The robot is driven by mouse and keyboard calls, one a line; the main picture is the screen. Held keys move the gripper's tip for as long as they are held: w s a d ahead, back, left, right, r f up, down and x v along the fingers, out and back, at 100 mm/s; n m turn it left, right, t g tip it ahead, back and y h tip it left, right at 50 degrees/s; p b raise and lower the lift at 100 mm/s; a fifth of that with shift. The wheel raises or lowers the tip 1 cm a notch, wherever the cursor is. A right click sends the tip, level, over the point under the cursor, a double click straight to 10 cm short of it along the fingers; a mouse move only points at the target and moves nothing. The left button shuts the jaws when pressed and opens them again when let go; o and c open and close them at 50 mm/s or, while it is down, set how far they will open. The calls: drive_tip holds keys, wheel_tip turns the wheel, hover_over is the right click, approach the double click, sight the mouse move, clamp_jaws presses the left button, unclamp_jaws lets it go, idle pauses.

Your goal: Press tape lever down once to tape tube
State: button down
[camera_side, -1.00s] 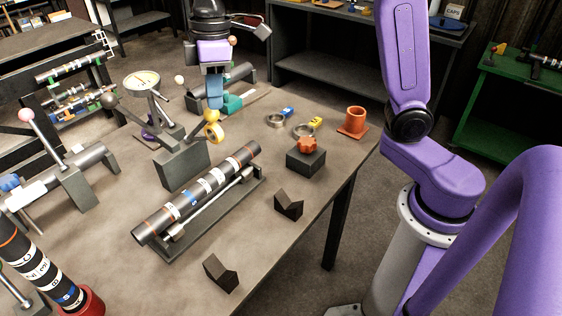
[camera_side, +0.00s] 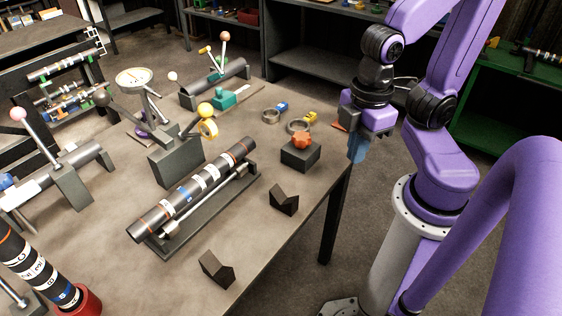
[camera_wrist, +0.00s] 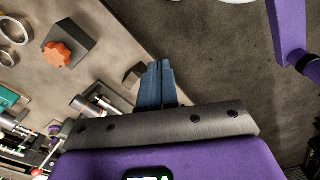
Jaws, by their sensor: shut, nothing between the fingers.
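The dark tube (camera_side: 190,196), with white, blue and orange bands, lies in a long grey cradle on the table. My gripper (camera_side: 357,152) is off at the table's right edge, well right of the lever and touching nothing visible. Its blue fingers (camera_wrist: 158,64) are together and empty in the wrist view. The wrist view does not clearly show the lever.
A dark block with an orange knob (camera_side: 302,140) stands between the tube and my gripper. Two dark V-blocks (camera_side: 284,199) sit along the front edge. Metal rings (camera_side: 298,127) lie behind the knob.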

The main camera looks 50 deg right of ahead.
drive_tip(key=w+a+r+m, duration=0.3)
drive_tip(key=w+a+r, duration=0.15)
drive_tip(key=w, duration=0.55)
drive_tip(key=w+a+r+m, duration=0.4)
drive_tip(key=w+r, duration=0.2)
drive_tip(key=w, duration=0.3)
drive_tip(key=w+d+r+m, duration=0.2)
drive_tip(key=w+r, duration=0.2)
drive_tip(key=w, duration=0.4)
drive_tip(key=w+d+r+m+g+y, duration=0.1)
drive_tip(key=w+d+r+m, duration=0.1)
drive_tip(key=w, duration=0.6)
drive_tip(key=shift+w+r+m, duration=0.2)
drive_tip(key=shift+r+m, duration=0.6)
drive_tip(key=shift+r, duration=0.1)
drive_tip(key=shift+a+f, duration=0.1)
drive_tip(key=s+a+f, duration=0.1)
drive_tip(key=f, duration=0.5)
drive_tip(key=s+a+f, duration=0.2)
drive_tip(key=f, duration=0.3)
drive_tip(key=shift+s+a+f, duration=0.2)
drive_tip(key=shift+s+f, duration=0.05)
drive_tip(key=shift+f, duration=0.15)
